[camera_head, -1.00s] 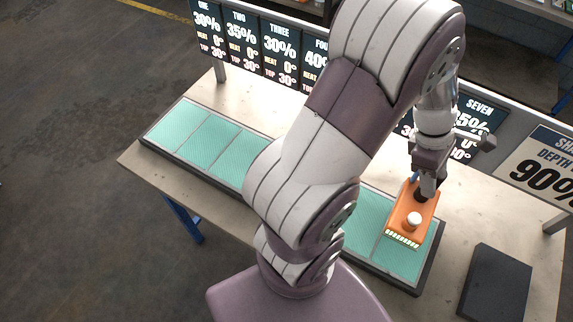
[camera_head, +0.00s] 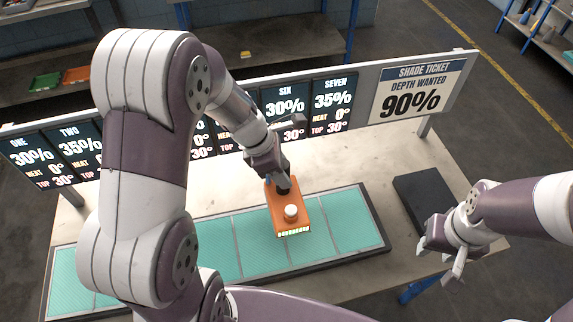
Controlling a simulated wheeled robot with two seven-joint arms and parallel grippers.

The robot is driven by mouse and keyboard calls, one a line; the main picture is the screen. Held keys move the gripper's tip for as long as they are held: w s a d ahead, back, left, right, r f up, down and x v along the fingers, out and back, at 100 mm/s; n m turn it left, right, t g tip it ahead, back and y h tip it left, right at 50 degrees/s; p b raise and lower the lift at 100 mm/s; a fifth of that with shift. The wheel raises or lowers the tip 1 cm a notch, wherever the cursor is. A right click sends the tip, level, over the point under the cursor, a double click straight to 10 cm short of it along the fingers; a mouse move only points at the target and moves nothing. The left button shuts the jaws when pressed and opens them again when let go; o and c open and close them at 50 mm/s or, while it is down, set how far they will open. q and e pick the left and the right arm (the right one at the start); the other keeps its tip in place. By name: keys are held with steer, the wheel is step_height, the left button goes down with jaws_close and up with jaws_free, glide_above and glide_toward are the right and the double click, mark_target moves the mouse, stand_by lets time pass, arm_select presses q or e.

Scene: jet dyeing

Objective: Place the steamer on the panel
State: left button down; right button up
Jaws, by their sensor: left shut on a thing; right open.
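The steamer (camera_head: 288,214) is an orange block with a white knob on top and a lit strip of pale bars along its near edge. My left gripper (camera_head: 283,187) is shut on its far end, at a dark handle. The steamer is over the long panel (camera_head: 262,246) of teal segments in a dark frame, near the seam between two segments toward the right end. I cannot tell whether it touches the panel. My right gripper (camera_head: 441,254) is open and empty, at the right near the table's edge. My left arm hides part of the panel.
A dark flat pad (camera_head: 424,196) lies on the table right of the panel. A board of numbered displays (camera_head: 334,101) and a shade ticket reading 90% (camera_head: 416,90) stand behind the panel. Bare table (camera_head: 350,160) shows between the panel and the board.

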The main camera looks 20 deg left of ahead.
arm_select(q)
steer(key=s+a+f+b, duration=0.1)
steer(key=s+a+f, duration=0.4)
steer(key=f, duration=0.3)
steer(key=shift+s+a+f, duration=0.2)
steer(key=shift+s+f, duration=0.15)
steer(key=shift+s, duration=0.1)
steer(key=shift+s+f, duration=0.1)
steer(key=shift+f, duration=0.05)
steer(key=c, duration=0.7)
jaws_free()
steer(key=shift+o, duration=0.2)
